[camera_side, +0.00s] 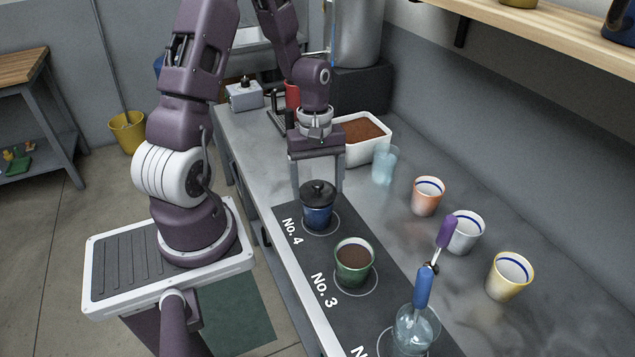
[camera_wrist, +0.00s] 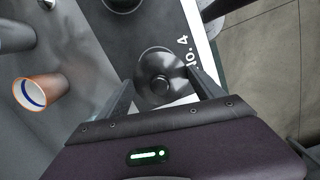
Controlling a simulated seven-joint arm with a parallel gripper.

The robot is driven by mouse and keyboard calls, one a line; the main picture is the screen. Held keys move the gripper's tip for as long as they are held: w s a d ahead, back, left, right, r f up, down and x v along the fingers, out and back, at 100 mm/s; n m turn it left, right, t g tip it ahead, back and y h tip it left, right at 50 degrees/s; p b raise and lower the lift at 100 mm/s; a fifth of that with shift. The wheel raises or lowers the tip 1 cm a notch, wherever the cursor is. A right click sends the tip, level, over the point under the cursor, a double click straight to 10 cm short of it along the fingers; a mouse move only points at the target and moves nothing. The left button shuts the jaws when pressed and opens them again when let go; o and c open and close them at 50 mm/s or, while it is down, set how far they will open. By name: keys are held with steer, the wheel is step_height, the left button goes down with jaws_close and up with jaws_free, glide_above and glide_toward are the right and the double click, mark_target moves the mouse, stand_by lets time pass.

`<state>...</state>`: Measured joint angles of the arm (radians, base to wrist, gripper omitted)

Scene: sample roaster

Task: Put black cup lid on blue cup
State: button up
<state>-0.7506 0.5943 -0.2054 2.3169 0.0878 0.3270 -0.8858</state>
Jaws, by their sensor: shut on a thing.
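The black cup lid (camera_side: 318,187), round with a small knob, sits on top of the blue cup (camera_side: 318,216) in the No. 4 ring and looks level. In the wrist view the lid (camera_wrist: 161,76) lies between my two fingers and hides the cup below. My gripper (camera_side: 318,189) points down from above, one finger on each side of the lid, shut on it. Whether the lid is fully seated on the rim cannot be told.
A green cup (camera_side: 354,263) of brown grounds stands in the No. 3 ring. A clear glass (camera_side: 415,330) holds blue- and purple-handled tools. Orange (camera_side: 427,196), white (camera_side: 466,233) and yellow (camera_side: 509,277) cups stand right. A white bin (camera_side: 364,140) and a glass (camera_side: 384,164) stand behind.

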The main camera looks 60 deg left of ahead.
steer(key=shift+f, duration=0.5)
stand_by(0.8)
steer(key=o, duration=1.4)
steer(key=shift+w+a+r, duration=0.1)
steer(key=shift+a+r, duration=0.1)
steer(key=shift+r, duration=1.6)
steer(key=shift+a+r, duration=0.2)
steer(key=shift+r, duration=1.55)
steer(key=s+d+r+m+t, duration=0.3)
steer(key=s+d+r+m, duration=0.2)
steer(key=d+r+m, duration=0.2)
steer(key=s+d+r+m+t+y, duration=0.1)
steer(key=s+d+r+m+t, duration=0.1)
steer(key=s+d+r+m, duration=0.4)
step_height(320, 180, up, 4)
steer(key=d+m, duration=0.2)
steer(key=shift+s+r+m+t, duration=0.15)
steer(key=shift+s+m+t, duration=0.05)
steer(key=shift+m+t, duration=0.2)
